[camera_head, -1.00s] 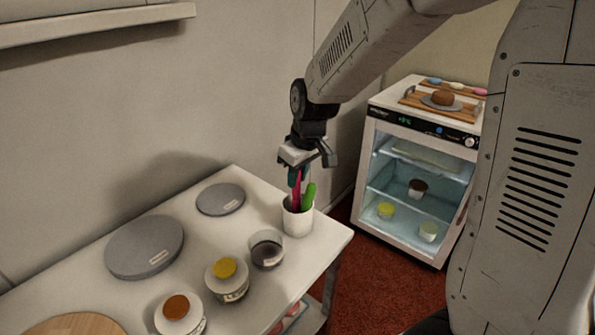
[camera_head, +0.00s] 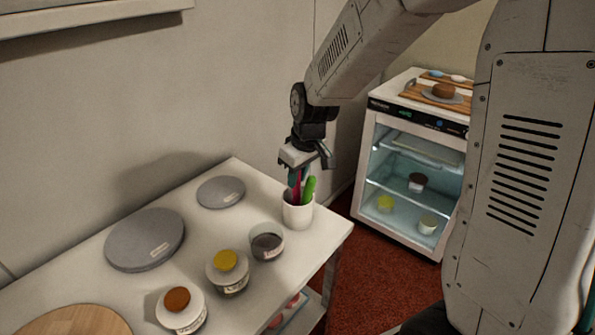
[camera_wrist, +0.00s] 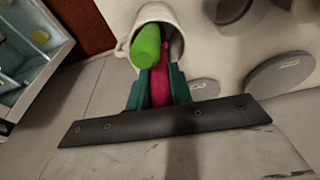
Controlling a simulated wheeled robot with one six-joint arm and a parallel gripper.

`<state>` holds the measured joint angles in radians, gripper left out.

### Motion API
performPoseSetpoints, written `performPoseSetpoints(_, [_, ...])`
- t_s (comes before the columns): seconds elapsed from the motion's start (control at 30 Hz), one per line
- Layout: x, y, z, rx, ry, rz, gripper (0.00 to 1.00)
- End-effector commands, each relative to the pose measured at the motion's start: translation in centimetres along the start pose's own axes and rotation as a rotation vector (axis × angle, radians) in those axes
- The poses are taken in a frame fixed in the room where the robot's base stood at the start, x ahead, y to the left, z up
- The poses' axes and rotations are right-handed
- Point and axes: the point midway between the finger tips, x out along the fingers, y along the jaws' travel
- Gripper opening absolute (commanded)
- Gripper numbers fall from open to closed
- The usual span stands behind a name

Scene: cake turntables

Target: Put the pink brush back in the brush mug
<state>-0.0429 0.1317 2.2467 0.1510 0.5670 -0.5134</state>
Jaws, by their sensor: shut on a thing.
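The white brush mug (camera_head: 298,214) stands upright near the right corner of the white table. A green-handled brush (camera_head: 310,187) leans in it; its thick green end also shows in the wrist view (camera_wrist: 147,44). The pink brush (camera_wrist: 160,84) is between the green fingers of my gripper (camera_wrist: 158,88). My gripper (camera_head: 297,178) is right above the mug, shut on the pink brush, whose lower part reaches into the mug's mouth. The brush's lower end is hidden inside the mug.
Grey turntables (camera_head: 145,240) (camera_head: 221,191) lie left. A glass-front fridge (camera_head: 415,170) stands behind right.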

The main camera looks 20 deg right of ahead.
Motion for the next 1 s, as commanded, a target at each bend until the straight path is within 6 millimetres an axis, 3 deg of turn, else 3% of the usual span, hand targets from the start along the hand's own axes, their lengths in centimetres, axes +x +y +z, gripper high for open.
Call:
performPoseSetpoints(0.27, [0.2,0.0,0.0,0.0,0.001,0.0,0.0])
performPoseSetpoints(0.3, [0.2,0.0,0.0,0.0,0.001,0.0,0.24])
performPoseSetpoints(0.4, [0.2,0.0,0.0,0.0,0.001,0.0,0.47])
performPoseSetpoints(0.7, [0.0,0.0,0.0,0.0,0.001,0.0,0.47])
performPoseSetpoints(1.0, [-2.7,0.0,-0.7,0.001,0.003,0.001,0.47])
